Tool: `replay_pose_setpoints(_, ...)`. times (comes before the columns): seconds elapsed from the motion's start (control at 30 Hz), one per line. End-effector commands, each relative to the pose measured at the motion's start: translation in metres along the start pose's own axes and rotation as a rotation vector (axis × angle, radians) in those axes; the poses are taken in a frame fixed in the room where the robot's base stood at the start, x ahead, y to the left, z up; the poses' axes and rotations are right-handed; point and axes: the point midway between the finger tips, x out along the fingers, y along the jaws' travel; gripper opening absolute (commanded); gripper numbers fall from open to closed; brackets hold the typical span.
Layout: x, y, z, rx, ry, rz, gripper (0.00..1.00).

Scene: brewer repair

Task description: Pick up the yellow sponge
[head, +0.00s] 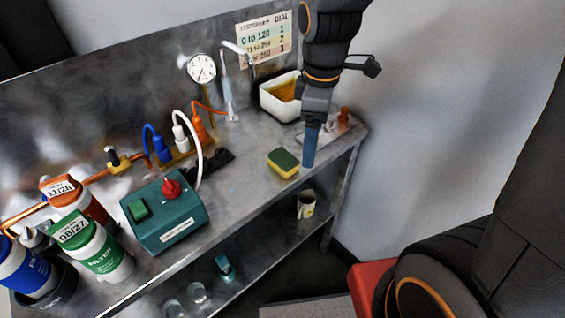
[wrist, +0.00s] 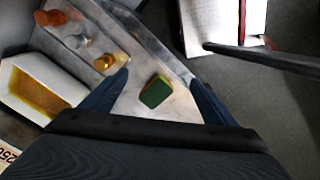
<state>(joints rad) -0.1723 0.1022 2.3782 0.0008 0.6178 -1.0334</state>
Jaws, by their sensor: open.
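The yellow sponge (head: 283,163) has a dark green top layer and lies on the metal bench top near its front edge. In the wrist view the sponge (wrist: 156,91) shows its green face, between the two blue fingers but beyond them. My gripper (head: 309,160) points down just right of the sponge in the head view. It is open and empty; the wrist view shows its fingers (wrist: 158,80) spread apart. I cannot tell the exact height of the fingertips above the bench.
A white tub (head: 281,97) with amber contents stands behind the sponge. Small orange and metal parts (wrist: 75,41) lie near the bench end. A mug (head: 306,204) stands on the shelf below.

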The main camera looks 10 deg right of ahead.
Motion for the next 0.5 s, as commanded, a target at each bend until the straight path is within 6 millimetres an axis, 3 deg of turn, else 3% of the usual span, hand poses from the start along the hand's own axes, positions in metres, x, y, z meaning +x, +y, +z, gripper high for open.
replay_pose_setpoints(0.2, -0.004, 0.004, -0.043, -0.58, -0.005, -0.025, 0.8)
replay_pose_setpoints(0.33, -0.006, 0.003, -0.059, -0.808, -0.005, -0.037, 0.8)
replay_pose_setpoints(0.5, -0.006, 0.002, -0.067, -0.946, -0.004, -0.045, 0.8)
